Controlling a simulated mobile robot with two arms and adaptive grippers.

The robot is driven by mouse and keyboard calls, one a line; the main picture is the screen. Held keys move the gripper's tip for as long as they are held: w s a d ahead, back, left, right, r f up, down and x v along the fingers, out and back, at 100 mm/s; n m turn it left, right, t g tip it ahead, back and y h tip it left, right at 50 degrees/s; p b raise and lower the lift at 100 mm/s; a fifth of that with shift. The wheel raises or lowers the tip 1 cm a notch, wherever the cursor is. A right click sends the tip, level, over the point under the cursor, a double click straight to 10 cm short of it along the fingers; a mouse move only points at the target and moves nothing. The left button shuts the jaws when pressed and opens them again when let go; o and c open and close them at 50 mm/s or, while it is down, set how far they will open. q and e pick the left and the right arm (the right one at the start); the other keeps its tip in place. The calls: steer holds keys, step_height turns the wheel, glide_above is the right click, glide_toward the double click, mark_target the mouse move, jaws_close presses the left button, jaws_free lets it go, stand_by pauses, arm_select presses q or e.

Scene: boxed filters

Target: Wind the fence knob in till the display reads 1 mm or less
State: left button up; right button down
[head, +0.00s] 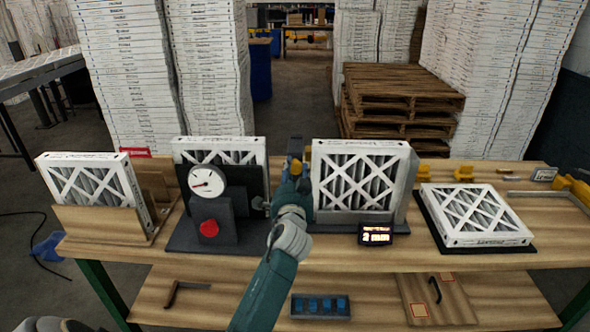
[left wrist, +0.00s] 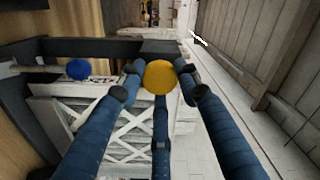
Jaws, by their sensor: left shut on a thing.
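The yellow fence knob (left wrist: 160,77) is in the middle of the left wrist view. The blue fingers of my left gripper (left wrist: 159,90) are around it, shut on it. In the head view my left gripper (head: 296,168) reaches in at the middle of the bench, and the knob is mostly hidden there. The small dark display (head: 376,234) stands in front of the upright middle filter (head: 360,180); its lit digits look like 2 mm. The dark fence bar (left wrist: 90,48) runs beside the knob in the wrist view. My right gripper is not in view.
Left of my arm stand a dial gauge (head: 207,182) and a red button (head: 209,228). A filter (head: 475,213) lies flat on a dark plate at right. Another filter (head: 88,182) leans in a wooden holder at left. The bench front (head: 440,262) is clear.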

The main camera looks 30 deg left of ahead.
arm_select(q)
steer(key=shift+a+r+m, duration=0.2)
steer(key=shift+r+m, duration=0.05)
steer(key=shift+m, duration=0.05)
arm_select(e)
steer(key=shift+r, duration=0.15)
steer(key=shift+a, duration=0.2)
arm_select(q)
steer(key=o, duration=0.9)
steer(key=shift+o, duration=1.4)
steer(key=shift+w+a+f, duration=0.2)
steer(key=shift+f, duration=0.1)
steer(key=shift+s+d, duration=0.25)
steer(key=v, duration=1.1)
steer(key=shift+s, duration=0.2)
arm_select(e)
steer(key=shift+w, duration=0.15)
arm_select(q)
steer(key=shift+d, duration=0.1)
